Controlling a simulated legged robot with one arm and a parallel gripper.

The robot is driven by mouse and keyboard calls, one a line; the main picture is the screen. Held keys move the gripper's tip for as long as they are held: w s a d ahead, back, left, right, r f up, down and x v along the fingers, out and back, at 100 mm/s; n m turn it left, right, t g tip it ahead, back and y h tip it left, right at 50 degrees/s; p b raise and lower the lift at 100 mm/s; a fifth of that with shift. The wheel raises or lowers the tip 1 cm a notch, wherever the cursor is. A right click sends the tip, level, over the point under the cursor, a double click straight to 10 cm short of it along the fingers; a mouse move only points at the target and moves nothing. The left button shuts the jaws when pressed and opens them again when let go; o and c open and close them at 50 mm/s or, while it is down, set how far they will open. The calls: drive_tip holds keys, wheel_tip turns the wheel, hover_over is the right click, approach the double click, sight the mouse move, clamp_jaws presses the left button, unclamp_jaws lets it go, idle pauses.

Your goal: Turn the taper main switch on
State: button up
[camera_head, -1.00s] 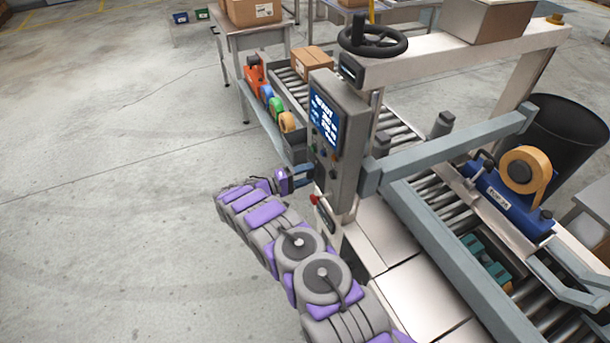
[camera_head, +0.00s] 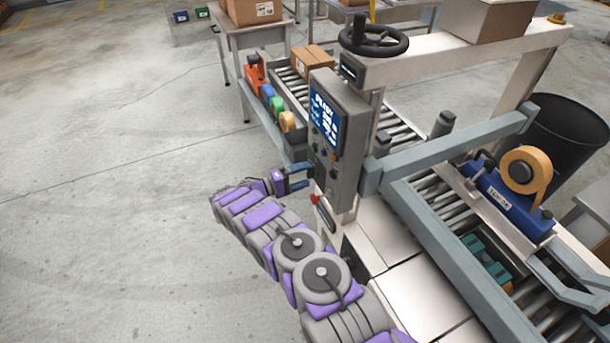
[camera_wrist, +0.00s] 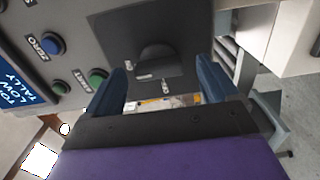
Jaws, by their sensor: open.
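The taper's control box (camera_head: 340,135) stands upright on the machine, with a lit screen on its face. In the wrist view a dark square plate (camera_wrist: 188,70) on the box's face carries a rounded black knob (camera_wrist: 157,52), seemingly the main switch. Small labels lie near the knob; they are too small to read, and its setting is not clear. My gripper (camera_head: 299,177) is open beside the lower part of the box. In the wrist view my gripper (camera_wrist: 162,75) has its two blue fingers apart, one on each side below the knob. Contact cannot be told.
A blue button (camera_wrist: 53,43) marked ZERO and a green START button (camera_wrist: 97,77) sit left of the plate. A red button (camera_head: 315,199) is below the box. A roller conveyor (camera_head: 430,200) and a blue tape head (camera_head: 505,195) lie right. Open floor (camera_head: 110,190) is left.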

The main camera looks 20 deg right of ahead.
drive_tip(key=a, duration=1.6)
drive_tip(key=shift+s+b, duration=0.25)
drive_tip(key=shift+b, duration=0.1)
drive_tip(key=d+r+n+g+y, duration=0.1)
drive_tip(key=d+r, duration=0.2)
drive_tip(key=r, duration=0.4)
drive_tip(key=d+r+g+y, duration=0.1)
drive_tip(key=d+r+y, duration=0.1)
drive_tip(key=d+r, duration=0.3)
drive_tip(key=s+d+r+g+y, duration=0.2)
drive_tip(key=s+d+r+y, duration=0.2)
drive_tip(key=s+r, duration=0.85)
drive_tip(key=s+a+r+y, duration=0.1)
drive_tip(key=s+r+y, duration=0.15)
drive_tip(key=s, duration=0.65)
drive_tip(key=s+r+y, duration=0.1)
drive_tip(key=s+y, duration=0.2)
drive_tip(key=s, duration=0.6)
drive_tip(key=s+a+f+y, duration=0.1)
drive_tip(key=s+a, duration=0.3)
drive_tip(key=s, duration=0.6)
drive_tip(key=s+a+m+t+y, duration=0.1)
drive_tip(key=s+a+y, duration=0.3)
drive_tip(key=s, duration=0.5)
drive_tip(key=shift+s+a+f+t, duration=0.3)
drive_tip(key=shift+s+a+f, duration=0.05)
drive_tip(key=shift+a, duration=0.35)
